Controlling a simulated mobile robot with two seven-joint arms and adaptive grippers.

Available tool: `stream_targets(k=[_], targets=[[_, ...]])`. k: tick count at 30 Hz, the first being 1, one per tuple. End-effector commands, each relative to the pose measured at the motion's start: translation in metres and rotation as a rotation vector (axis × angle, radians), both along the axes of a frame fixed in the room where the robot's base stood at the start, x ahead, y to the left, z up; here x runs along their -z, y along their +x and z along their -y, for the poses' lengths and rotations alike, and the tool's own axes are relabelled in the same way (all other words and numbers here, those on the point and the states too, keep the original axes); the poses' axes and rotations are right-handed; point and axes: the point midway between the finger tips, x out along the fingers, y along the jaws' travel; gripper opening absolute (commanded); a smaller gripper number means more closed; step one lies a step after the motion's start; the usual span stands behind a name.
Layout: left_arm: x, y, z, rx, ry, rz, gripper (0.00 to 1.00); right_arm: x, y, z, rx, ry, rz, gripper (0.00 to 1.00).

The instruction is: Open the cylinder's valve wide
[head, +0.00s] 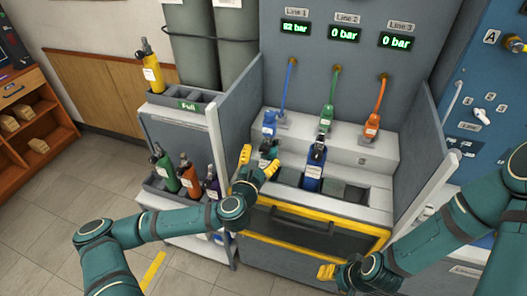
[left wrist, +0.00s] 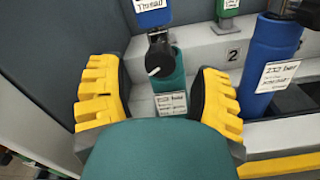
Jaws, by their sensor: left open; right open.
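A teal cylinder (left wrist: 170,80) stands upright in the bench's left slot, below the blue line 1 regulator (head: 269,124). Its black valve (left wrist: 159,54), with a white mark, is at its top; in the head view the cylinder (head: 268,148) is partly hidden behind my left gripper (head: 258,161). In the left wrist view, my left gripper (left wrist: 158,70) is open, its yellow fingers on either side of the valve, apart from it. A blue cylinder (head: 313,177), labelled in bar, stands in the slot to the right. My right gripper (head: 328,272) is open and empty near the bench's lower front.
The line 1 display (head: 295,27) reads 82 bar; line 2 (head: 344,34) and line 3 (head: 397,42) read 0 bar. Green (head: 325,124) and orange (head: 372,126) regulators hang right. A side rack (head: 190,100) holds several cylinders. Grey side panels (head: 237,105) flank the bench.

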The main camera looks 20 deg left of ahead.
Motion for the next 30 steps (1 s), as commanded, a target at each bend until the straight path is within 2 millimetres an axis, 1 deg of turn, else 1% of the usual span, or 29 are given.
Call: stream_targets(k=[1,3,6,10,14,26,29,30], targets=[[0.0,-0.009,-0.001,0.0,-0.001,-0.001,0.64,0.0,0.0,0.0,0.0,0.0,0.0,0.47],[0.0,-0.021,-0.001,0.002,-0.001,-0.002,0.64,0.0,0.0,0.0,0.0,0.0,0.0,0.47],[0.0,-0.034,-0.002,-0.001,-0.001,-0.001,0.64,0.0,0.0,0.0,0.0,0.0,0.0,0.47],[0.001,-0.045,-0.002,-0.001,0.0,-0.002,0.64,0.0,0.0,0.0,0.0,0.0,0.0,0.47],[0.0,-0.048,-0.002,0.0,0.0,-0.001,0.64,0.0,0.0,0.0,0.0,0.0,0.0,0.47],[0.0,-0.048,-0.002,0.0,0.0,-0.001,0.64,0.0,0.0,0.0,0.0,0.0,0.0,0.47],[0.002,-0.049,0.005,0.022,0.018,-0.006,0.64,0.0,0.0,0.0,0.0,0.0,0.0,0.47],[0.005,-0.049,0.013,0.05,0.039,-0.012,0.64,0.0,0.0,0.0,0.0,0.0,0.0,0.47]])
